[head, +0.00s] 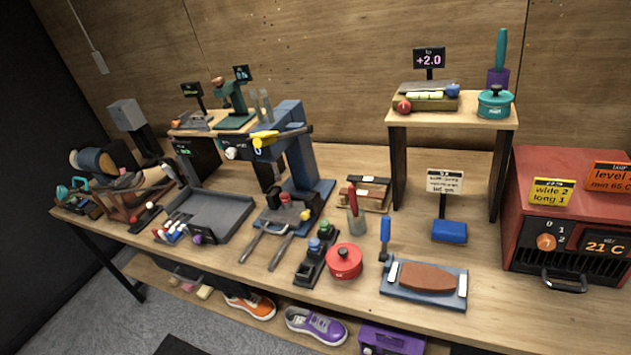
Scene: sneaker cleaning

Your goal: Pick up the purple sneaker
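The purple sneaker (318,326) lies on the lower shelf under the front edge of the workbench (360,305), at the bottom middle of the head view. It has a white sole and pale laces, and its toe points right. Its upper side is in plain view below the bench edge. My gripper does not show in this view, so its place relative to the sneaker cannot be seen.
An orange sneaker (250,304) sits left of the purple one on the shelf, and a purple box (392,340) stands to its right. The bench top above is crowded: a grey tray (215,210), a red pot (344,262) and a red heater (565,210).

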